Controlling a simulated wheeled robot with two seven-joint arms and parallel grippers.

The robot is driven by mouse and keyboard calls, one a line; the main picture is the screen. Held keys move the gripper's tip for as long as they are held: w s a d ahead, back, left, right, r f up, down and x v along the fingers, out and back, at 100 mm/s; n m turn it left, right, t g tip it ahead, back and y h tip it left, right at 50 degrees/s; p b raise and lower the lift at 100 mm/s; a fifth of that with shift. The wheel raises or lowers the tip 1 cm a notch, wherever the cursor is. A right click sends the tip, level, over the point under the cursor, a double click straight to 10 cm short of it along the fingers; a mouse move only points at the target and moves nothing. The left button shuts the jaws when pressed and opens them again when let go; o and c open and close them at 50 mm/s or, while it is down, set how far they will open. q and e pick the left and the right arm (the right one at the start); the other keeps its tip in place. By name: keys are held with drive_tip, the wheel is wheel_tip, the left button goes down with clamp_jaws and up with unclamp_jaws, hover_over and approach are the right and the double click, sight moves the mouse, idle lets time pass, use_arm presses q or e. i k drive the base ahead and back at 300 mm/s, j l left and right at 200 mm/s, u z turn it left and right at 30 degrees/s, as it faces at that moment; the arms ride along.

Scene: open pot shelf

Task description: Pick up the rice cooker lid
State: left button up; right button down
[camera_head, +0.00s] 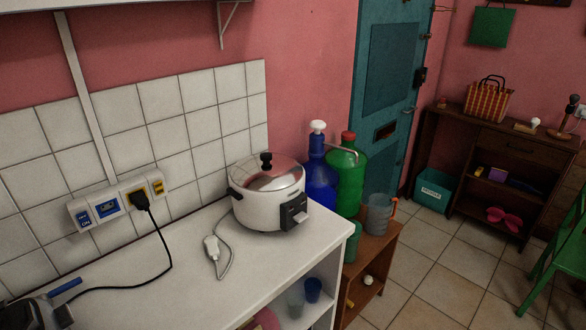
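The rice cooker lid (268,174) is shiny and rounded, with a black knob (266,160) on top, and reflects the pink wall. It rests on the white rice cooker (262,207), which stands upright near the right end of the white counter (180,265). The cooker has a dark side handle at its left and a black control panel (293,212) at its front right. Neither of my grippers is clearly in view.
Behind the cooker are a tiled wall, a blue bottle (320,172) and a green bottle (347,177). A white plug with cord (212,247) lies in front of the cooker. A dark appliance (38,313) sits bottom left, its black cable crossing the counter. The middle counter is mostly clear.

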sight(266, 171)
drive_tip(key=i+l, duration=0.8)
drive_tip(key=l, duration=0.15)
drive_tip(key=l+u, duration=0.1)
drive_tip(key=u, duration=0.3)
drive_tip(key=i+l+u, duration=0.1)
drive_tip(key=u, duration=0.3)
drive_tip(key=l+u, duration=0.1)
drive_tip(key=u, duration=0.25)
drive_tip(key=i+l+u, duration=0.1)
drive_tip(key=u, duration=0.3)
